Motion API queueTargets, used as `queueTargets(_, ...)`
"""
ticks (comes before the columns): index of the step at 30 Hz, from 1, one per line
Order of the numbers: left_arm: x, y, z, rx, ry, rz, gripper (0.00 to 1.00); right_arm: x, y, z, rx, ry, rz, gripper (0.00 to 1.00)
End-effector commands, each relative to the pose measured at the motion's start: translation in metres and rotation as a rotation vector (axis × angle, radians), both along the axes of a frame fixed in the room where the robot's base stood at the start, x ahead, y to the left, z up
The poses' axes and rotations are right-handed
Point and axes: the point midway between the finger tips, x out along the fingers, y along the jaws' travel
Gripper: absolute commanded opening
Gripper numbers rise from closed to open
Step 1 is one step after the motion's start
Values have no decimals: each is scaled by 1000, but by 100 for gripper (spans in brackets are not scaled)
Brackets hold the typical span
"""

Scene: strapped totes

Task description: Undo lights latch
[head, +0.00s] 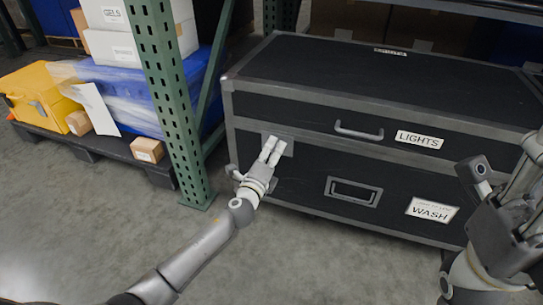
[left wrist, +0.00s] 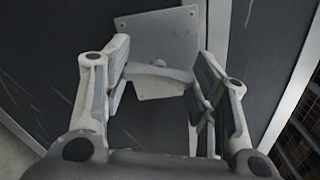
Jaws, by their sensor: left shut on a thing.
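The black case labelled LIGHTS (head: 370,120) has grey metal edging and stands on the floor, with its lid down. Its latch (head: 288,149) is a grey plate on the left part of the front, across the seam below the lid. My left gripper (head: 273,148) is at this latch and partly covers it. In the left wrist view the latch plate (left wrist: 160,30) shows above a small grey turn piece (left wrist: 156,72), and the fingers of my left gripper (left wrist: 158,88) are shut on that piece. My right gripper (head: 503,172) is near the right edge, its fingers apart and empty.
The front also carries a lid handle (head: 359,131), a recessed handle (head: 353,191) and a WASH label (head: 431,209). A green rack post (head: 170,105) stands left of the case. A low pallet (head: 95,148) with wrapped goods is farther left. The floor in front is clear.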

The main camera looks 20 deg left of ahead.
Motion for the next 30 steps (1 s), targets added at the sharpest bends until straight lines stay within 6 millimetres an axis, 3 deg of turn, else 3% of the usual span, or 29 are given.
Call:
queueTargets(15,0,1,-2,-325,13,4,30,-3,0,4,2,-21,1,40)
queueTargets(30,0,1,-2,-379,15,3,30,-3,0,3,2,-18,0,40)
